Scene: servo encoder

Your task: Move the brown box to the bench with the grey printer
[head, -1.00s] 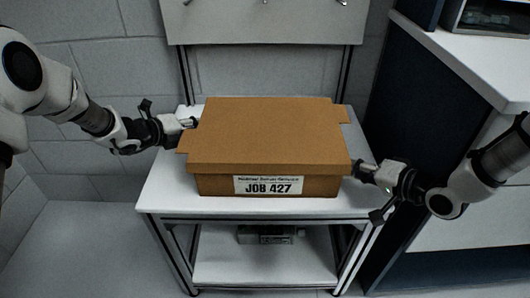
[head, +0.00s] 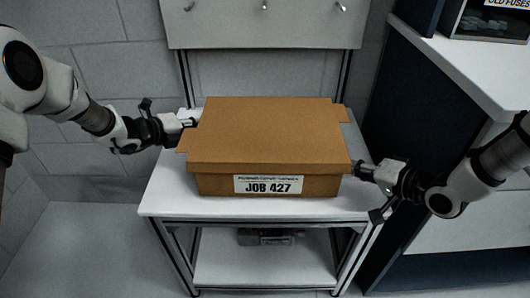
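The brown box (head: 265,140) has a lid and a white label reading JOB 427. It is at the white top of a wheeled-looking frame stand (head: 160,195); whether it rests there or is slightly raised I cannot tell. My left gripper (head: 190,123) is at the box's left side and my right gripper (head: 358,168) is at its right front corner. Both fingertips meet the box's sides and are partly hidden, so I cannot tell whether they are open or shut. No grey printer shows in view.
A white-topped counter with dark sides (head: 470,65) stands at the right. On it is a dark case (head: 487,20) labelled OLD FUSES. A grey device (head: 265,236) lies on the stand's lower shelf. A panel with hooks (head: 265,28) is behind the box. Bare floor shows at left.

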